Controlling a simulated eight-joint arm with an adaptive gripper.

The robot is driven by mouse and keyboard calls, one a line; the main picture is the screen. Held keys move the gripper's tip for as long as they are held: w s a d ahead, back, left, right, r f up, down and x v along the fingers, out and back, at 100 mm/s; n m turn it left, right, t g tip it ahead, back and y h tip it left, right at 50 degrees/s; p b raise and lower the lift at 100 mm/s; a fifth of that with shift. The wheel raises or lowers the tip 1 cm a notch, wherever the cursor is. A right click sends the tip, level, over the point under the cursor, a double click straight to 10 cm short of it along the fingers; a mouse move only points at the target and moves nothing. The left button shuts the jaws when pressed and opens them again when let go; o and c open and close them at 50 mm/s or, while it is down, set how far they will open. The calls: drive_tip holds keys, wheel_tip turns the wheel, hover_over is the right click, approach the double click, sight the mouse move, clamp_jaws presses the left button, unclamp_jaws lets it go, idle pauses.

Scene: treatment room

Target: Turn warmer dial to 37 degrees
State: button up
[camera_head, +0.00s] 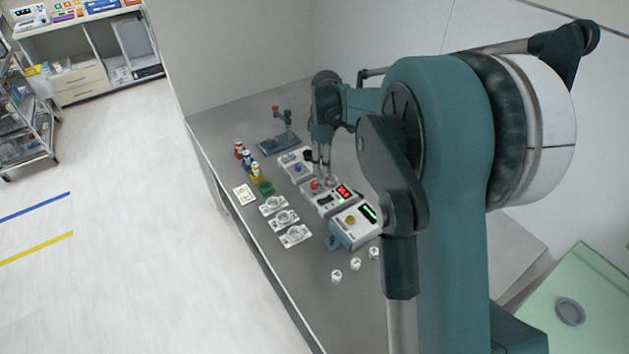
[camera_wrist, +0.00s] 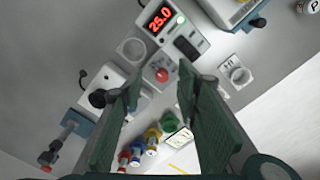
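The warmer (camera_head: 330,198) is a pale box on the grey table, with a lit red display and a red dial (camera_head: 315,186) on top. In the wrist view its display (camera_wrist: 158,17) reads 25.0, and the red dial (camera_wrist: 162,75) is upright between my fingers. My gripper (camera_head: 322,172) points down over the dial end of the warmer. In the wrist view my gripper (camera_wrist: 160,82) is open, with one green finger on each side of the dial and visible gaps. I cannot tell how high the fingertips are above the dial.
A blue-and-white unit (camera_head: 352,228) with a green display and yellow knob stands close beside the warmer. A white box (camera_head: 294,163) is on its other side. Several white holders (camera_head: 283,218), coloured-cap bottles (camera_head: 247,160) and a stand (camera_head: 280,142) are nearby.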

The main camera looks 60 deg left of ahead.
sight(314, 183)
drive_tip(key=shift+n, duration=0.4)
drive_tip(key=s+a+f, duration=0.2)
drive_tip(key=shift+s+a, duration=0.2)
drive_tip(key=shift+s, duration=0.15)
drive_tip(key=shift+f, duration=0.15)
drive_tip(key=shift+f, duration=3.8)
drive_tip(key=c, duration=0.9)
